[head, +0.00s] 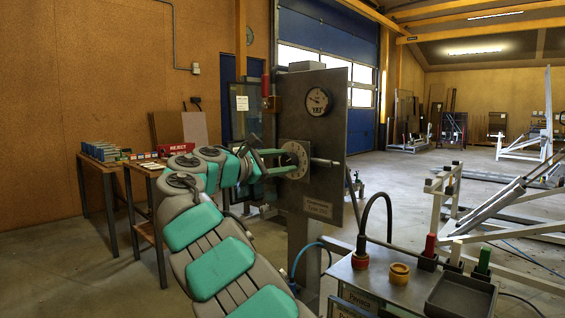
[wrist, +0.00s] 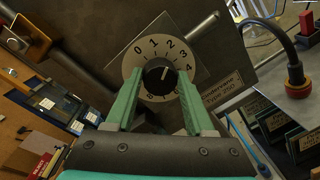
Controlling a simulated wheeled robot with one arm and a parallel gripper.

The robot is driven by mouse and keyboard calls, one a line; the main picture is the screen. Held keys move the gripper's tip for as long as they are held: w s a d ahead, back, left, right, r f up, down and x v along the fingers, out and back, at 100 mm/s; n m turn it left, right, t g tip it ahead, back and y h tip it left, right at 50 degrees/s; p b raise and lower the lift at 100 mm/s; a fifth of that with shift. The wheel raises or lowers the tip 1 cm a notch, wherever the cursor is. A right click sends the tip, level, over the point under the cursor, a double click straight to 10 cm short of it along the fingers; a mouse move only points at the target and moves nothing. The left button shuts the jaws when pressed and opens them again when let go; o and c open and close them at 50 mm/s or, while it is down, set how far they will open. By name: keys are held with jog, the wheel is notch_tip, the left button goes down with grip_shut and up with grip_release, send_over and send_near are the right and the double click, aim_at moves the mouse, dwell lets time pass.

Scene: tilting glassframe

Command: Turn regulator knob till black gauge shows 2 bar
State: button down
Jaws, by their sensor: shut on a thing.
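The black regulator knob (wrist: 159,76) sits at the centre of a pale numbered dial plate (wrist: 133,60) on a grey panel. A white mark on the knob points up and slightly right, roughly towards 2 to 3. My gripper (wrist: 161,82) has its green fingers at either side of the knob and is shut on it. In the head view, my gripper (head: 292,161) reaches the round dial plate (head: 301,150) from the left and hides the knob. The round black gauge (head: 319,101) is above the plate; its needle is too small to read.
The grey panel (head: 324,185) stands upright on a post. A bench with a hose, coloured handles and a black tray (head: 461,296) is at front right. A table with a red reject box (head: 176,149) is at left. Metal frames stand at right.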

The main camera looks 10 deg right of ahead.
jog(key=shift+a, duration=0.1)
jog(key=shift+c, duration=1.3)
grip_release()
jog(key=v, duration=0.7)
jog(key=shift+a, duration=0.3)
jog(key=shift+s, duration=0.2)
